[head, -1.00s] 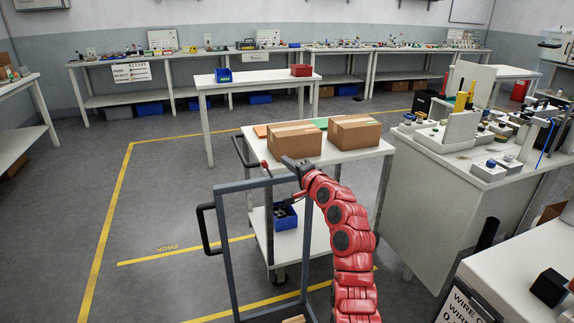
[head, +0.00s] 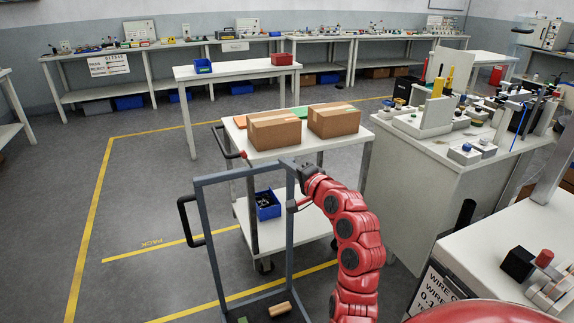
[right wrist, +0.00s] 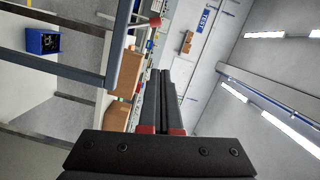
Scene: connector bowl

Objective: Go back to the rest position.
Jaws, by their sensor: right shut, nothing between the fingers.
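My right gripper (head: 287,163) is at the end of the red arm that rises from the bottom of the head view. It is dark and small there, close to the top bar of a grey upright frame (head: 205,235) and in front of the white cart (head: 330,158). I cannot tell whether it touches the frame. In the right wrist view its two black fingers (right wrist: 162,75) lie side by side, shut and empty. My left gripper is not in view.
Two cardboard boxes (head: 273,130) stand on the cart, with a blue bin (head: 267,205) on its lower shelf. A white workbench (head: 425,190) with connectors stands to the right. A wooden piece (head: 280,308) lies low inside the frame. The floor at left is clear.

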